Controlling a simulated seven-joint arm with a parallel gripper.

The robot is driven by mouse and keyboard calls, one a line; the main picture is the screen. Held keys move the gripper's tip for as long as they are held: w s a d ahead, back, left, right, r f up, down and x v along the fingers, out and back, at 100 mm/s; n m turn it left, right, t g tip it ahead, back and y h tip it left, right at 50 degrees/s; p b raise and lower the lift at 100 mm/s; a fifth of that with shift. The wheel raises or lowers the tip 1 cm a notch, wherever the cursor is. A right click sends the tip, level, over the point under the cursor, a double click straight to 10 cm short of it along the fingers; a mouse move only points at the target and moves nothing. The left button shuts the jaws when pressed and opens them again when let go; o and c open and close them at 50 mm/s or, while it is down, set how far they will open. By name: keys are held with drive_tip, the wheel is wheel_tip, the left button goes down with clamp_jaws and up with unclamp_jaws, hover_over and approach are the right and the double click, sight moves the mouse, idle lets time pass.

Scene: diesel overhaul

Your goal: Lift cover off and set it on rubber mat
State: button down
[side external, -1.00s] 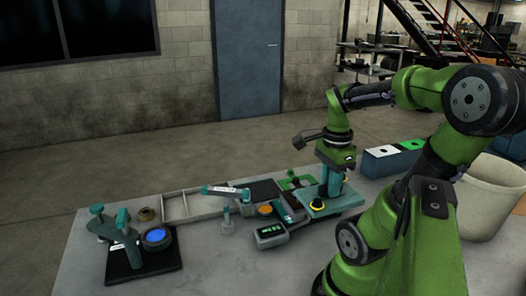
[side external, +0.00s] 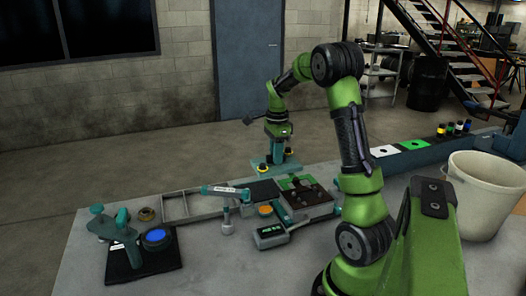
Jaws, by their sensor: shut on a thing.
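The cover (side external: 262,169) is a teal plate with dark and yellow round fittings. My gripper (side external: 277,147) is shut on the cover's upper part and holds it roughly level, behind the dark flat mat. Whether the cover is above the table's far edge is hard to judge. A dark flat pad, likely the rubber mat (side external: 262,190), lies in front of and below the cover, with nothing on it. The uncovered block (side external: 308,200), with a green and dark brown top, lies right of the mat. The gripper's fingertips are too small to make out.
A teal fixture (side external: 128,240) on a black pad stands at left. A white bucket (side external: 473,200) stands at right.

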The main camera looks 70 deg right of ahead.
drive_tip(key=shift+w+d+f, duration=0.5)
drive_tip(key=shift+w+f, duration=0.75)
drive_tip(key=shift+f, duration=0.9)
drive_tip(key=shift+w+d+f, duration=0.55)
drive_tip(key=shift+w+f, duration=0.7)
drive_tip(key=shift+f, duration=0.9)
drive_tip(key=shift+w+d+f, duration=0.5)
drive_tip(key=shift+w+f, duration=0.75)
drive_tip(key=shift+f, duration=0.9)
drive_tip(key=c, duration=1)
unclamp_jaws()
drive_tip(key=shift+o, duration=0.2)
